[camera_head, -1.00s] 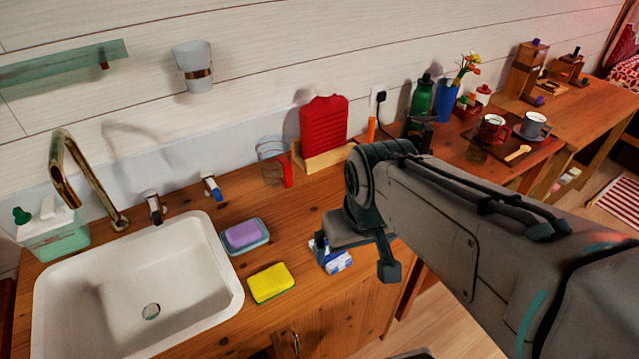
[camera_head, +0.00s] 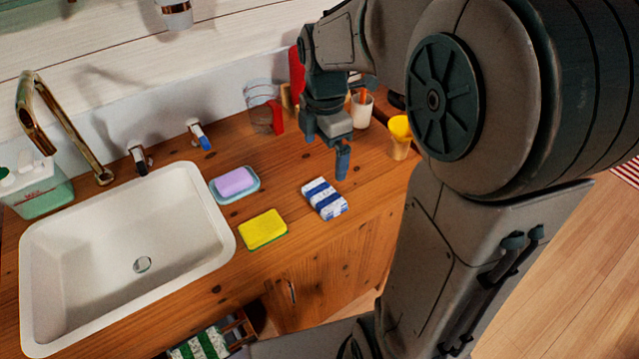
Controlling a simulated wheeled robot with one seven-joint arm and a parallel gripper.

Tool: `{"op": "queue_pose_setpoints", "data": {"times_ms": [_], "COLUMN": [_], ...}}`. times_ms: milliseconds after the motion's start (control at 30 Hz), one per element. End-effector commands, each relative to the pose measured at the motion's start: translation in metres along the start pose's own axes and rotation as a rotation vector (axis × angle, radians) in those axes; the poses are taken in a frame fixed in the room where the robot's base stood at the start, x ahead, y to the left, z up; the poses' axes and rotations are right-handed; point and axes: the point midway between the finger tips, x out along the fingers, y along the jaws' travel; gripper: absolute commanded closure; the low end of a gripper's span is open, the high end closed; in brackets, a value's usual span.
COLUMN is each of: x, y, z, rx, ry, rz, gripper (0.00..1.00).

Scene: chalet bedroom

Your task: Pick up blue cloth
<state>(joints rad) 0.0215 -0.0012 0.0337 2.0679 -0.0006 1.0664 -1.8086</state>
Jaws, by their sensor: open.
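A folded blue and white striped cloth (camera_head: 325,199) lies on the wooden counter (camera_head: 282,166), right of the yellow sponge. My gripper (camera_head: 326,158) is above the counter, up and slightly right of the cloth in the picture, with its fingers pointing down. It is open, with nothing seen between the fingers. One finger shows near the cloth's upper right; whether it touches the counter I cannot tell. The cloth is in full view.
A yellow sponge (camera_head: 263,229), a purple soap on a dish (camera_head: 234,183) and a white sink (camera_head: 60,255) are to the left. A clear jug with a red handle (camera_head: 276,117), a white cup (camera_head: 361,110) and a yellow-topped shaker (camera_head: 400,135) stand behind and right.

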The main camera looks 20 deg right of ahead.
Motion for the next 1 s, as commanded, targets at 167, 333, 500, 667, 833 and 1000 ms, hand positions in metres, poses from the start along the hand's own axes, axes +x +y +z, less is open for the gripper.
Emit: {"op": "queue_pose_setpoints", "data": {"times_ms": [167,333,500,667,833,1000], "x": [0.010,0.041,0.073,0.087,0.101,0.126], "y": [0.004,0.003,0.003,0.004,0.004,0.004], "z": [0.001,0.001,0.001,0.001,0.003,0.006], "rx": [-0.065,-0.066,-0.065,-0.064,-0.063,-0.063], "ry": [0.004,0.005,0.004,0.003,0.004,0.004], "rz": [-0.011,-0.014,-0.014,-0.010,-0.012,-0.013], "gripper": [0.00,0.00,0.00,0.00,0.00,0.00]}}
